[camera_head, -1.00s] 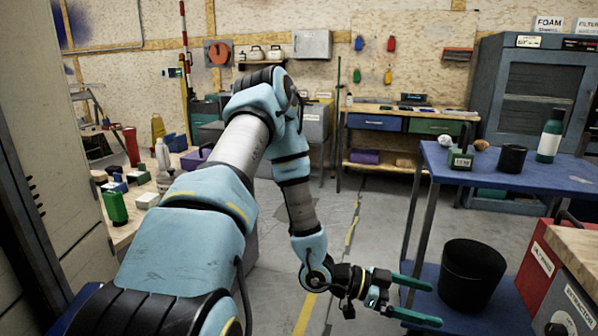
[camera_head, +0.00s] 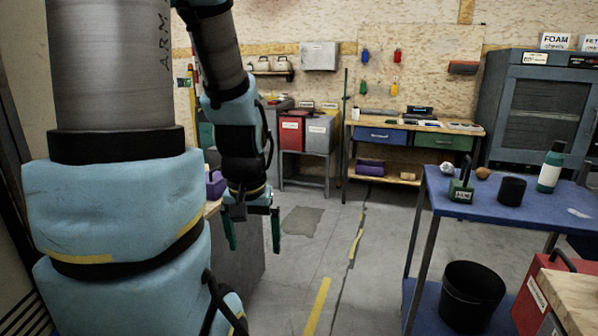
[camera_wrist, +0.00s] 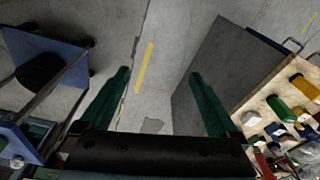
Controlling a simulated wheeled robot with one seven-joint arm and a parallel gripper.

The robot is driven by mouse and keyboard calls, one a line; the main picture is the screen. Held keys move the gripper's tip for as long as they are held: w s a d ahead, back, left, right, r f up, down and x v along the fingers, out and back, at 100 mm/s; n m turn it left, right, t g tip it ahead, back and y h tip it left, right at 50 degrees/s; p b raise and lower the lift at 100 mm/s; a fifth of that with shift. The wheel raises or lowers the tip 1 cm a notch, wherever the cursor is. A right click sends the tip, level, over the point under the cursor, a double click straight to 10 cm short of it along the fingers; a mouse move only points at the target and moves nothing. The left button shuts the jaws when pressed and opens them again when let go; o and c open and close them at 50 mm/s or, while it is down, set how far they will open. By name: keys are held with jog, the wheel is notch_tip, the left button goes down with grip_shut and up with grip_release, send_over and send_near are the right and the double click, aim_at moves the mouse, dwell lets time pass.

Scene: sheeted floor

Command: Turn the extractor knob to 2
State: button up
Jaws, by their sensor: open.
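My gripper (camera_head: 253,230) hangs pointing down left of centre in the head view, with its two green fingers apart and nothing between them. In the wrist view my gripper (camera_wrist: 157,98) is open over bare floor. No extractor knob can be made out in either current view. A round red disc on a grey plate showed on the back wall earlier; my arm now covers that part of the wall.
A blue table (camera_head: 540,202) with a black cup (camera_head: 511,191) and a green bottle (camera_head: 551,167) stands at right. A black bin (camera_head: 471,296) sits on its lower shelf. A workbench (camera_head: 408,133) stands at the back. The middle floor (camera_head: 330,235) is clear.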

jog(key=shift+s+r, duration=0.15)
jog(key=shift+s, duration=0.1)
jog(key=shift+c, duration=1.6)
jog(key=w+d+f+m+t+h+b, duration=0.3)
jog(key=w+d+f+t+b, duration=0.1)
jog(key=w+d+f+b, duration=0.7)
jog(key=s+d+f+m+h+b, duration=0.1)
jog(key=d+f+m+h+b, duration=0.4)
jog(key=d+b, duration=0.7)
jog(key=s+d+f+m+g+h+b, duration=0.1)
jog(key=s+d+f+g+h+b, duration=0.15)
jog(key=s+d, duration=0.4)
jog(key=s+d+f+m+g+h+b, duration=0.1)
jog(key=s+d+f+h+b, duration=0.15)
jog(key=d, duration=0.65)
jog(key=s+d+f+m+g+h+b, duration=0.1)
jog(key=s+d+m+g+h+b, duration=0.2)
jog(key=s, duration=0.4)
jog(key=s+d+f+g+h+b, duration=0.1)
jog(key=s+d+g+b, duration=0.15)
jog(key=s+g, duration=0.4)
jog(key=b+x, duration=0.2)
jog(key=x, duration=0.8)
jog(key=shift+s+t, duration=0.2)
jog(key=shift+t, duration=0.2)
